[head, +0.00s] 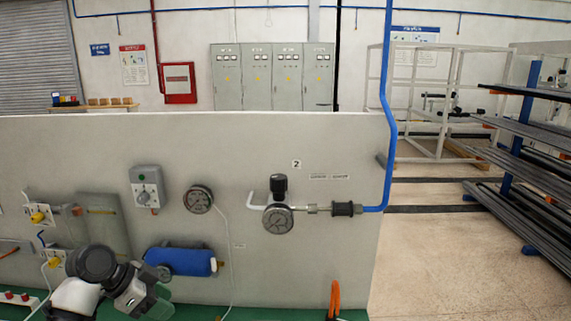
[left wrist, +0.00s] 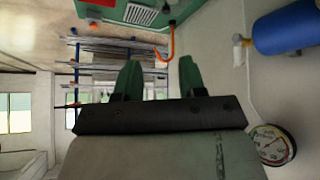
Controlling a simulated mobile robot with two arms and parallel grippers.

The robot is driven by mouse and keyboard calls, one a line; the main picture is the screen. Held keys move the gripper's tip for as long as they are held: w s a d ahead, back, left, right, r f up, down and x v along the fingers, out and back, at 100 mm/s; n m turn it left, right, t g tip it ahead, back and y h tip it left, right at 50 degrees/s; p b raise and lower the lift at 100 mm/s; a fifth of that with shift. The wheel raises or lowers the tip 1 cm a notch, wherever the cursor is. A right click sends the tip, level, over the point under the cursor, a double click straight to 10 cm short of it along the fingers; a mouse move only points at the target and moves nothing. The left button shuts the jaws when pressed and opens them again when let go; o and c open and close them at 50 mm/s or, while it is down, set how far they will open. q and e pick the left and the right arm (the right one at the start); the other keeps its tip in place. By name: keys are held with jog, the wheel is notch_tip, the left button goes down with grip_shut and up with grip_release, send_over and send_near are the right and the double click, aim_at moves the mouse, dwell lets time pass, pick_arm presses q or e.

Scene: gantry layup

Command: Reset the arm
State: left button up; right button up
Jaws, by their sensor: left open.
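My left arm comes in at the lower left of the head view, in front of the grey panel (head: 330,260). My left gripper (head: 158,301) is at its end, below the blue cylinder (head: 182,261). In the left wrist view the gripper (left wrist: 158,76) shows two green fingers spread apart with nothing between them. That view also shows the blue cylinder (left wrist: 285,32) at the upper right and a round gauge (left wrist: 272,145) at the lower right, both clear of the fingers. My right arm and gripper are not in view.
The panel carries a gauge (head: 198,199), a regulator (head: 278,217) joined to a blue pipe (head: 387,100), and a grey switch box (head: 147,187).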

pick_arm(q)
jog(key=s+d+f+n+y, duration=0.3)
jog(key=s+d+f+n, duration=0.15)
jog(key=s+f, duration=0.85)
jog(key=s+f+n+y, duration=0.1)
jog(key=s+n+y, duration=0.15)
jog(key=s, duration=0.65)
jog(key=s+f+n+y, duration=0.2)
jog(key=s+n, duration=0.1)
jog(key=s, duration=0.5)
notch_tip(320, 180, down, 32)
jog(key=s+b, duration=0.1)
jog(key=b, duration=0.4)
jog(key=s+a+f+g+b, duration=0.1)
jog(key=s+f+b, duration=0.1)
jog(key=s+f, duration=0.6)
jog(key=s+a+f+g+b, duration=0.1)
jog(key=s+f+b, duration=0.1)
jog(key=s+f, duration=0.6)
notch_tip(320, 180, down, 3)
jog(key=shift+a+f, duration=0.1)
jog(key=shift+a, duration=0.2)
